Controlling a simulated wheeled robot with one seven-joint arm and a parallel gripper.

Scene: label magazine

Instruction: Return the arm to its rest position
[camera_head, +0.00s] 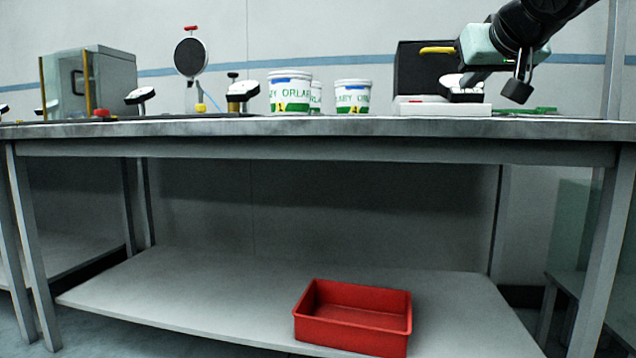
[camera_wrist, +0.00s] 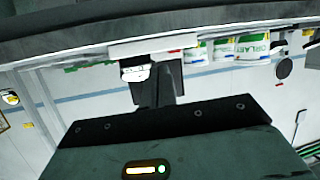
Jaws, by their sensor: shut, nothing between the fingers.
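My gripper (camera_head: 476,76) is at the upper right in the head view, above the right end of the bench (camera_head: 300,128). Its pale teal body leans down and left from my dark arm. In the wrist view, where the scene is upside down, my gripper (camera_wrist: 158,95) has its dark fingers together with nothing between them. A white-topped dark piece (camera_head: 461,94) stands close to the fingertips in the head view; I cannot tell whether they touch. It also shows beside the fingers in the wrist view (camera_wrist: 135,71). A white base block (camera_head: 440,109) is under it.
A dark box (camera_head: 412,72) stands behind the base block. White labelled tubs (camera_head: 290,92) and a round dark disc on a stand (camera_head: 191,57) are further left. A clear-fronted cabinet (camera_head: 112,80) is at far left. A red bin (camera_head: 352,316) sits on the lower shelf.

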